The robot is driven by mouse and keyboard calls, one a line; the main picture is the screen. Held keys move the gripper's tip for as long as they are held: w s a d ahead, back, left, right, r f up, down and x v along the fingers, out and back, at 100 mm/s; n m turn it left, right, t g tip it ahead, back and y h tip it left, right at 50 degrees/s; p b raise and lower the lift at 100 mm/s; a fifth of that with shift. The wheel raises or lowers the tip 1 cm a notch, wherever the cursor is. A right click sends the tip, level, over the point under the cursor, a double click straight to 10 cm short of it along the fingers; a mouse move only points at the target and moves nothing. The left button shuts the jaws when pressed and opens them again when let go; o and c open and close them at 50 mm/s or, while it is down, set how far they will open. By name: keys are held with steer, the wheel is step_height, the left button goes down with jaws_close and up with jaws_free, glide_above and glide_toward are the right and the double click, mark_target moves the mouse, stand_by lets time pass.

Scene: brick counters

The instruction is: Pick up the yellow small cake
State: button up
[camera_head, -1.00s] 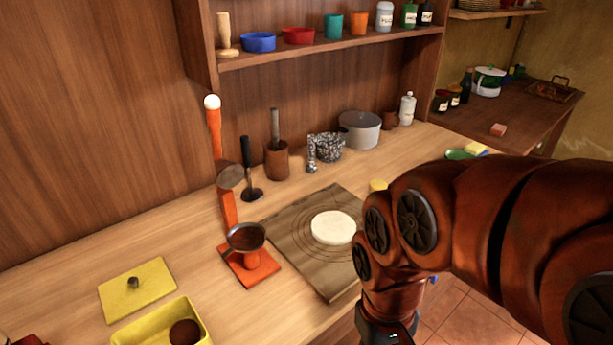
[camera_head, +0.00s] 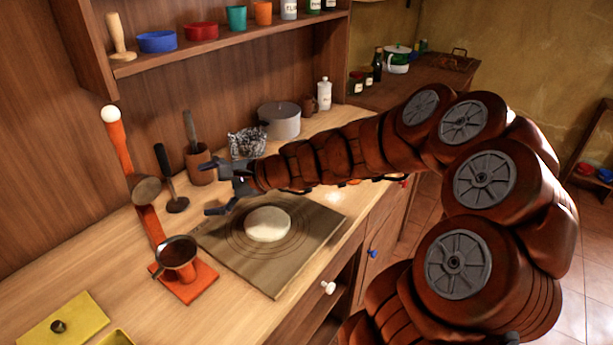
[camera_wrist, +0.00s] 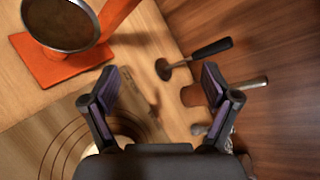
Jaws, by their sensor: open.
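My gripper (camera_head: 209,187) is open and empty above the counter, over the back left corner of a wooden board (camera_head: 302,250). Its two dark, purple-padded fingers are spread apart in the wrist view (camera_wrist: 159,80), with only bare wood between them. I cannot make out a yellow small cake in either current view. A pale round cake or dough (camera_head: 268,224) lies on the board, below and to the right of my gripper.
An orange stand with a dark pan (camera_head: 179,253) is left of the board. A black-handled tool (camera_head: 172,180), a wooden mortar (camera_head: 200,165), a speckled pot (camera_head: 246,143) and a grey pot (camera_head: 279,120) stand along the back. A yellow lid (camera_head: 62,325) lies front left.

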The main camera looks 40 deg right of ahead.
steer(key=w+d+f+m+t+h, duration=0.25)
steer(key=d+m, duration=0.25)
steer(key=d, duration=0.4)
steer(key=w+d+f+m+t+h, duration=0.25)
steer(key=d+m, duration=0.25)
steer(key=d, duration=0.4)
steer(key=d+f+m+h, duration=0.1)
steer(key=d+f+m, duration=0.1)
steer(key=d, duration=0.2)
steer(key=s+d+f+m+h, duration=0.1)
steer(key=d+f+m, duration=0.2)
steer(key=d, duration=0.2)
steer(key=d+f+m+g+h, duration=0.1)
steer(key=d+f+m, duration=0.2)
steer(key=d, duration=0.2)
steer(key=shift+s+h, duration=0.3)
steer(key=shift+h, duration=0.1)
steer(key=shift+w+d+f+m, duration=0.1)
steer(key=shift+m, duration=0.2)
steer(key=shift+p+x, duration=0.4)
steer(key=shift+x, duration=1.2)
steer(key=shift+p+x, duration=0.65)
steer(key=shift+x, duration=1.45)
steer(key=shift+d, duration=0.15)
steer(key=c, duration=1.2)
steer(key=shift+c, duration=0.2)
